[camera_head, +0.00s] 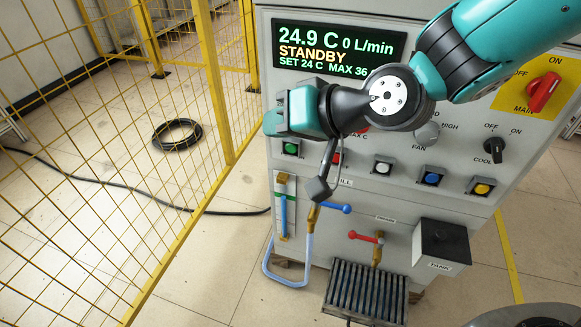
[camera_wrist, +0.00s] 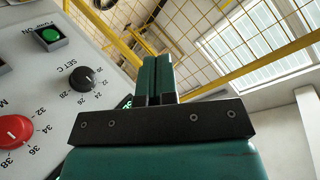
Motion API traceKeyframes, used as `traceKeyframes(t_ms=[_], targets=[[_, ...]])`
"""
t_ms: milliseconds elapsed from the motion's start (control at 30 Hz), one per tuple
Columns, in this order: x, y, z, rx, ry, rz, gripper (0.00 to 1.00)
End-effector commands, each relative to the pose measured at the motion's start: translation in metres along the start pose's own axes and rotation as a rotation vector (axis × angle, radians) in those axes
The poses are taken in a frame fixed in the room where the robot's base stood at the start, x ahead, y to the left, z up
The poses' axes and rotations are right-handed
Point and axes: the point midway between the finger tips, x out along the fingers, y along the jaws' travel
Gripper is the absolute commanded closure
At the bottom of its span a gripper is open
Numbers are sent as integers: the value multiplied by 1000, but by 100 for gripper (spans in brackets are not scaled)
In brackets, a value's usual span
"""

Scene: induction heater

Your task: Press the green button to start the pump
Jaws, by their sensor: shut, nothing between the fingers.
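The green button (camera_head: 291,148) is a square-framed push button at the left end of the panel's button row. It also shows in the wrist view (camera_wrist: 49,36) at upper left, lit green, with a label ending in "ON". My gripper (camera_head: 272,121) is just above and left of the green button in the head view, in front of the panel. In the wrist view my gripper's teal fingers (camera_wrist: 156,62) are together with nothing between them, pointing past the panel edge, to the right of the button and apart from it. The display (camera_head: 338,49) reads 24.9 C, 0 L/min, STANDBY.
A red button (camera_head: 337,158), a blue button (camera_head: 432,178) and a yellow button (camera_head: 481,188) share the row. A black SET C knob (camera_wrist: 82,78) and a red knob (camera_wrist: 13,131) are nearby. Yellow mesh fencing (camera_head: 110,150) stands left of the machine. Valves and hoses are below.

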Motion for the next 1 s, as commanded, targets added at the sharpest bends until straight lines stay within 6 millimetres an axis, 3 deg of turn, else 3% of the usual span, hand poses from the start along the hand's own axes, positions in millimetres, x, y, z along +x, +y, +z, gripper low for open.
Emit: traceKeyframes(t_ms=[33, 100, 200, 300, 433, 600, 1000], targets=[[37, 21, 17, 41, 77, -23, 100], [69, 36, 22, 99, 211, -56, 100], [107, 63, 35, 181, 401, -91, 100], [132, 90, 53, 251, 577, -113, 100], [146, 120, 77, 315, 761, -128, 100], [148, 141, 96, 354, 898, -135, 100], [145, 144, 97, 360, 933, -136, 100]])
